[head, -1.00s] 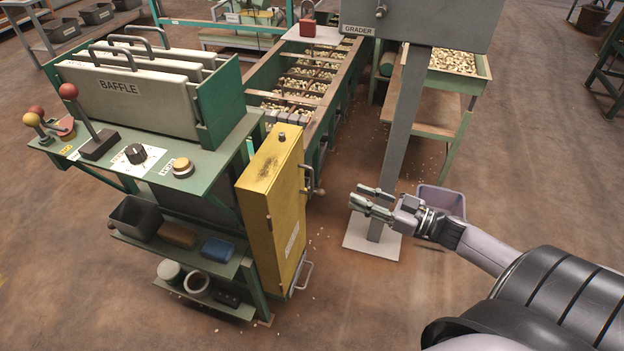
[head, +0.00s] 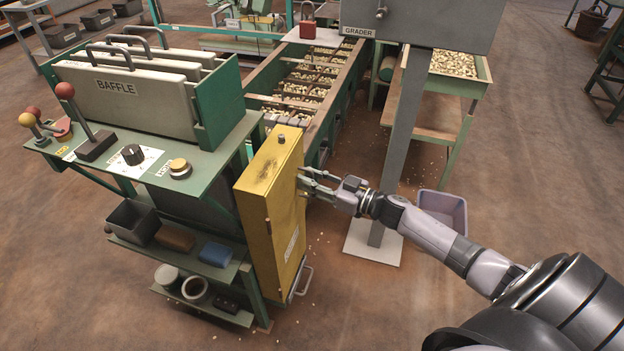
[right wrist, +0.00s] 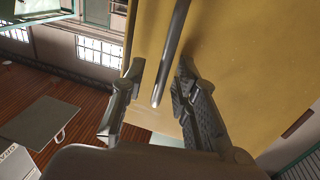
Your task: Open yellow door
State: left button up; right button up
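The yellow cabinet (head: 268,218) stands at the right end of the green control bench. Its door side faces right, mostly edge-on, and I see no gap at the door. My right gripper (head: 306,182) is at that side, by the upper part. In the right wrist view, a dark bar handle (right wrist: 173,52) on the yellow panel (right wrist: 235,70) lies between the two fingers of the right gripper (right wrist: 155,95). The fingers are apart, with space beside the bar, so the gripper is open around it. My left gripper is not in view.
A second, lower handle (head: 302,282) sticks out near the cabinet's foot. A grey post (head: 399,140) on a base plate stands right of the cabinet, close to my right arm. A lilac bin (head: 445,206) is behind the arm. The floor in front is mostly clear.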

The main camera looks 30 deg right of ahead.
jog(key=shift+c, duration=0.5)
grip_shut()
dwell(0.3)
